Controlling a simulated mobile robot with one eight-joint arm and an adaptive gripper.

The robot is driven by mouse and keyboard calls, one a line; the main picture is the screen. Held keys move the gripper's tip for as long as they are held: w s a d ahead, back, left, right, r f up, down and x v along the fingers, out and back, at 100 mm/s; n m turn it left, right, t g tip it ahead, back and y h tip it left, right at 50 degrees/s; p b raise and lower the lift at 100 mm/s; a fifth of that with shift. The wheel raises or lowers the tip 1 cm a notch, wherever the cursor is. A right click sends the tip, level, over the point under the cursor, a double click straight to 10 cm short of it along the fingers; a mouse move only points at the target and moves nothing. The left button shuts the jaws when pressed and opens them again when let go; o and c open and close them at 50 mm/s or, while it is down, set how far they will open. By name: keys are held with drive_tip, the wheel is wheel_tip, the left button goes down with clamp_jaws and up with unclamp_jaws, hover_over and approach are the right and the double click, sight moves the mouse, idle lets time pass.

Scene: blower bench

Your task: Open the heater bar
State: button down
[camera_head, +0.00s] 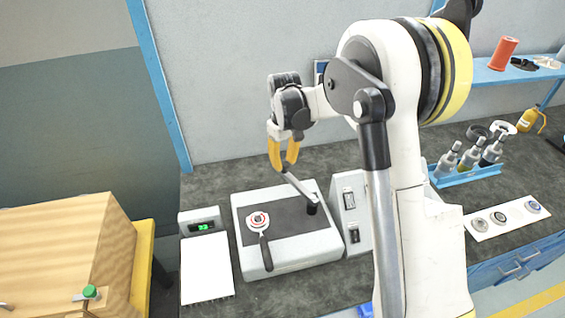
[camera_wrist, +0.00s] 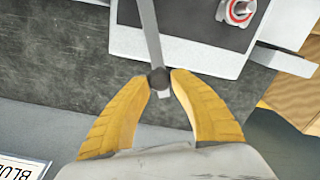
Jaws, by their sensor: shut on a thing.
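The heater bar (camera_head: 300,187) is a thin grey bar on a pale grey machine (camera_head: 290,255) with a dark top plate. It runs from a dark post at the plate's right side up and left to my gripper (camera_head: 283,167), so it is tilted with its free end raised. In the wrist view the bar (camera_wrist: 149,30) ends in a dark round knob between the two yellow fingertips of my gripper (camera_wrist: 158,80). The fingers are shut on this end. A round red-and-white part with a dark handle (camera_head: 263,238) lies on the plate.
A control box with switches (camera_head: 350,212) stands close on the machine's right. A white pad (camera_head: 206,268) and a small green display (camera_head: 202,227) are on its left. A wooden box (camera_head: 65,245) is at far left. A blue tray (camera_head: 470,176) of bottles is at right.

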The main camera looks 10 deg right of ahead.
drive_tip(key=c, duration=1.1)
unclamp_jaws()
drive_tip(key=shift+o, duration=0.2)
wheel_tip(320, 180, up, 12)
drive_tip(key=s+d+r+m+t+b, duration=0.1)
drive_tip(key=s+r+t, duration=0.1)
drive_tip(key=s, duration=0.6)
drive_tip(key=s+r+m+t+b, duration=0.1)
drive_tip(key=s+r+t, duration=0.15)
drive_tip(key=s, duration=0.45)
drive_tip(key=s+f+m+t+b, duration=0.1)
drive_tip(key=s+f, duration=0.1)
drive_tip(key=s, duration=0.4)
drive_tip(key=s+d+f+m+t, duration=0.1)
drive_tip(key=s+f, duration=0.2)
drive_tip(key=s, duration=0.3)
drive_tip(key=shift+s+f+m+t+b, duration=0.25)
drive_tip(key=shift+s+m+t+b, duration=0.05)
drive_tip(key=shift+t+b, duration=0.05)
